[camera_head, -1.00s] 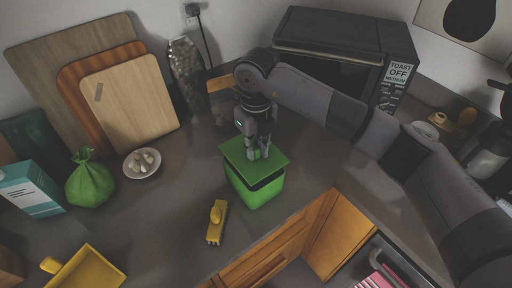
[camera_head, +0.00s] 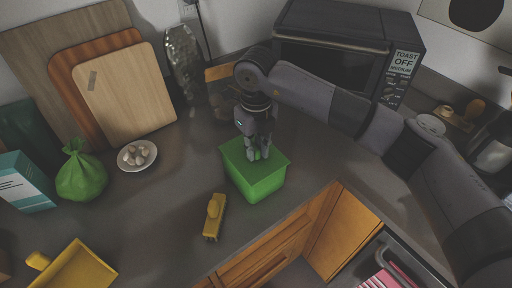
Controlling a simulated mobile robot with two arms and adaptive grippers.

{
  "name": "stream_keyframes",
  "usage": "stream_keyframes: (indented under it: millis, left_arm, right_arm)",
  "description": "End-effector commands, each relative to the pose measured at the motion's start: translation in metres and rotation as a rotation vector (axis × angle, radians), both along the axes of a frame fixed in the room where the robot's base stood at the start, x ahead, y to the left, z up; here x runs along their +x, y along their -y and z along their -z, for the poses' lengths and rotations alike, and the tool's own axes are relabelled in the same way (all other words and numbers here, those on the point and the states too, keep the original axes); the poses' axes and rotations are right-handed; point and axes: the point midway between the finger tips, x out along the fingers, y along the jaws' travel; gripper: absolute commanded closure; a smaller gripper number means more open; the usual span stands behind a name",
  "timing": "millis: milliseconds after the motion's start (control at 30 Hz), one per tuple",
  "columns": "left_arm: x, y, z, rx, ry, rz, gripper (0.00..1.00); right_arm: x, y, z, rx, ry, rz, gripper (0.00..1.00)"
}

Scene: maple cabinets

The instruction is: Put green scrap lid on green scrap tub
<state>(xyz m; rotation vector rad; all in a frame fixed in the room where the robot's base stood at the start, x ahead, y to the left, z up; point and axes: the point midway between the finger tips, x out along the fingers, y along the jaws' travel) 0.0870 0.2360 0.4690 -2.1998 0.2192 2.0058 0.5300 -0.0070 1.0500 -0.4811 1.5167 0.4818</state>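The green scrap tub (camera_head: 262,188) stands on the grey counter in the middle of the head view. The flat green scrap lid (camera_head: 236,151) lies on its top, with no dark gap visible along the near edges. My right gripper (camera_head: 258,156) points down over the lid, its fingers on either side of a small green knob at the lid's middle. Whether the fingers still press on the knob is too small to tell. My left gripper is not in view.
A yellow brush (camera_head: 214,217) lies left of the tub, and a yellow dustpan (camera_head: 77,270) is at the front left. A green bag (camera_head: 81,176) and a garlic bowl (camera_head: 137,156) stand farther left. The toaster oven (camera_head: 335,62) is behind my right arm.

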Motion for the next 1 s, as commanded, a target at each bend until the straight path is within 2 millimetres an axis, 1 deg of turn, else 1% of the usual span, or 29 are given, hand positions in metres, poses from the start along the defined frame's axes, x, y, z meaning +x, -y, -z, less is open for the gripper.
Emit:
stream_keyframes:
  millis: [33,300,567,667,767,1000]
  left_arm:
    - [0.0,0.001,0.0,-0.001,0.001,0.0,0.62]
    - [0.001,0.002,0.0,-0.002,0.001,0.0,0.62]
    - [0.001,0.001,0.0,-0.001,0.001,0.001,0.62]
    - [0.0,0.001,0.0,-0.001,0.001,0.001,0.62]
    - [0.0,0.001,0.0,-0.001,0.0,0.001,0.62]
    - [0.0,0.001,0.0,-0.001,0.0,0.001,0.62]
  right_arm:
    - [0.0,0.0,0.0,0.0,0.0,0.0,0.78]
    - [0.0,0.0,0.0,0.0,0.0,0.0,0.6]
    - [0.0,0.0,0.0,0.0,0.0,0.0,0.6]
    - [0.0,0.0,-0.004,0.0,0.0,0.0,0.6]
    - [0.001,0.0,-0.017,0.001,0.003,0.0,0.6]
    - [0.001,0.0,-0.068,0.001,0.004,0.0,0.6]
